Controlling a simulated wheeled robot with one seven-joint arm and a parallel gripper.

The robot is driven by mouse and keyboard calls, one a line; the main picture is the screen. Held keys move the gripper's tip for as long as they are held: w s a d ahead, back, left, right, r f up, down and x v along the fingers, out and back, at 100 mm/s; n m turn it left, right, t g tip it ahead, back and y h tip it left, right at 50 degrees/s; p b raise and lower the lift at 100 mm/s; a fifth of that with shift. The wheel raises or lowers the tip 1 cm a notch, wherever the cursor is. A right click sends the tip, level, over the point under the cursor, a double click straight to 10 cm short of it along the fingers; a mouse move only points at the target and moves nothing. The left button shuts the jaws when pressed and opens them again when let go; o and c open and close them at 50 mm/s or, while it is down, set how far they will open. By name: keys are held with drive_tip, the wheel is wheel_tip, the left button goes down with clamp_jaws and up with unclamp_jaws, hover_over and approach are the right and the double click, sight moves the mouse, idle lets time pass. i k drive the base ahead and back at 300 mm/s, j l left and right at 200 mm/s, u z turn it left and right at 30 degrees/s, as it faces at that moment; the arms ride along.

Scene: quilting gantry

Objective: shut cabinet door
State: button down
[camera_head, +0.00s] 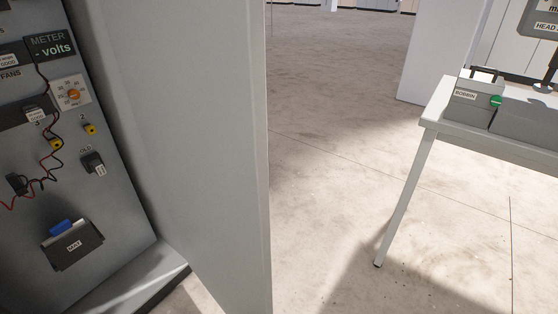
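The cabinet (84,185) stands open at the left of the head view, with its inside panel showing. The cabinet door (215,150) looks like the tall plain grey panel beside the opening. It stands swung out, and its long upright edge is toward the middle of the picture. The door's top and bottom run out of the frame, and no handle shows on the visible part. My gripper is not in view, so its place relative to the door cannot be seen.
Inside the cabinet are a meter display (50,46), an orange dial (73,94), red and black wires and a bin (72,245). A white-legged table (433,113) with a bobbin box (475,103) stands right. A pale column (440,50) stands behind. Concrete floor (325,140) between is clear.

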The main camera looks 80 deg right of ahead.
sight(193, 72)
drive_tip(key=k+l+z, duration=0.2)
drive_tip(key=k+l, duration=0.35)
drive_tip(key=k+l+z, duration=0.2)
drive_tip(key=k+l, duration=0.3)
drive_tip(key=l, duration=0.15)
drive_tip(key=k+l, duration=0.1)
drive_tip(key=l, duration=0.75)
drive_tip(key=j, duration=0.2)
drive_tip(key=i+j, duration=0.15)
drive_tip(key=j, duration=0.1)
